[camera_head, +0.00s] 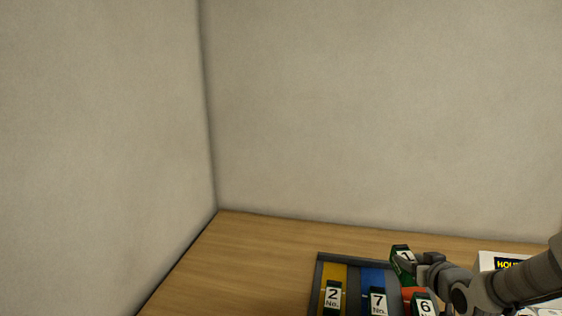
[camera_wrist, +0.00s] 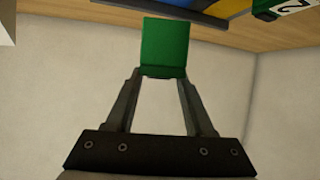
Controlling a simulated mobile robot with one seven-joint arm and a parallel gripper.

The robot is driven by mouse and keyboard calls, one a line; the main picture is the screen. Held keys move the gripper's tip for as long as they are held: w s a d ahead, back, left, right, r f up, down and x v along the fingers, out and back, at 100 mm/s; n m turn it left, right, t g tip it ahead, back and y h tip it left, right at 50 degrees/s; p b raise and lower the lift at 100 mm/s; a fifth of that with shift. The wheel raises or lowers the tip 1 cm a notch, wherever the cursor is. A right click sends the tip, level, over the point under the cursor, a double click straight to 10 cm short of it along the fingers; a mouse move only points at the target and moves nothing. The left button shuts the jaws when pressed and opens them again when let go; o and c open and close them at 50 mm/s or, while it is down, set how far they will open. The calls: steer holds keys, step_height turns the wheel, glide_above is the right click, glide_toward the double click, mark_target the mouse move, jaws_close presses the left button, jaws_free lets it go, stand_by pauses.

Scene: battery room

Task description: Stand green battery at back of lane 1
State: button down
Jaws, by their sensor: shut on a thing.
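A green battery with a white label numbered 1 (camera_head: 402,258) is held in my gripper (camera_head: 416,264), near the back end of the red lane (camera_head: 408,293). In the wrist view the green battery (camera_wrist: 165,42) is between the fingertips of my gripper (camera_wrist: 162,74). The dark rack (camera_head: 318,275) has a yellow lane (camera_head: 334,272), a blue lane (camera_head: 373,277) and the red lane, left to right. I cannot tell whether the held battery touches the rack. No lane numbers are readable.
Batteries labelled 2 (camera_head: 332,297), 7 (camera_head: 378,302) and 6 (camera_head: 425,305) stand in the yellow, blue and red lanes. A white box (camera_head: 487,262) with a yellow-on-black label is at the right. The wooden table (camera_head: 240,260) is bare left of the rack; walls close it in behind.

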steer(key=a+r+n+y, duration=0.2)
steer(key=a+n+y, duration=0.1)
steer(key=a, duration=1.7)
steer(key=shift+w+n+y+p, duration=0.3)
steer(key=shift+w+y, duration=0.1)
steer(key=shift+y, duration=0.1)
steer(key=shift+r, duration=0.1)
